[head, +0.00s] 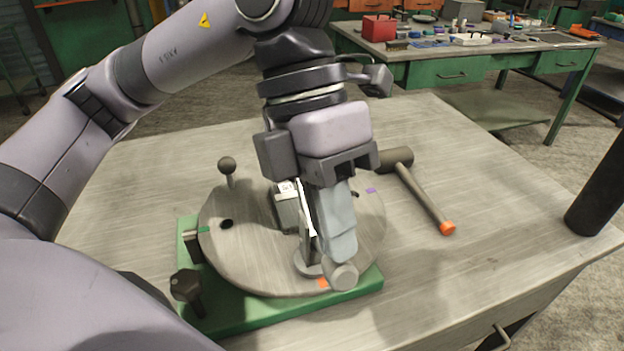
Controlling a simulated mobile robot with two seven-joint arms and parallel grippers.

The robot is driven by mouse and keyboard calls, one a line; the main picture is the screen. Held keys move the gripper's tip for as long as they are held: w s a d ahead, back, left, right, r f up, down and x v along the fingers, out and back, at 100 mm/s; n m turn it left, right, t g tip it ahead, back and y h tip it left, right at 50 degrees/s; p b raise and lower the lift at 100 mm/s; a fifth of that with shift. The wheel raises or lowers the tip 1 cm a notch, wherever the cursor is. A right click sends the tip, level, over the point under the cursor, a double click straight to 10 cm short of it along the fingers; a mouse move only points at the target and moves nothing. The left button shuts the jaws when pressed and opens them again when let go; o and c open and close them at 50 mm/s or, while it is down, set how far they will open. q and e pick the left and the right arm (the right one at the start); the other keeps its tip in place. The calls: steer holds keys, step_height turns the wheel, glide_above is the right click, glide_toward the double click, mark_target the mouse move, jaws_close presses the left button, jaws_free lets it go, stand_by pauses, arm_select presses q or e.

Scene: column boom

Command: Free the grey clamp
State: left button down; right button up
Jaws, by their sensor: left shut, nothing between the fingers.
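The grey clamp (308,262) stands near the front of a round metal plate (250,262), with a rounded grey end (342,276) towards me. My left gripper (338,250) points down over the clamp, with its fingers shut and nothing between them. The fingers hide much of the clamp, and I cannot tell whether they touch it. A small grey block with a white top (286,205) sits on the plate just left of the fingers. My right gripper is out of view.
The plate lies on a green base (245,312) with a dark knob (187,287) at its front left. A ball-topped handle (227,166) rises from the plate. A mallet (425,198) lies to the right.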

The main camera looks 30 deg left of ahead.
arm_select(q)
steer(key=shift+s+d+f+b, duration=0.4)
steer(key=shift+d+f+b, duration=0.1)
steer(key=shift+f+b, duration=0.1)
stand_by(0.3)
steer(key=shift+r, duration=0.3)
steer(key=r+p, duration=0.1)
steer(key=r, duration=0.1)
steer(key=a+r+p, duration=0.1)
steer(key=r+p, duration=0.1)
step_height(320, 180, up, 9)
steer(key=s+d, duration=0.1)
steer(key=s, duration=0.1)
steer(key=shift+s, duration=0.15)
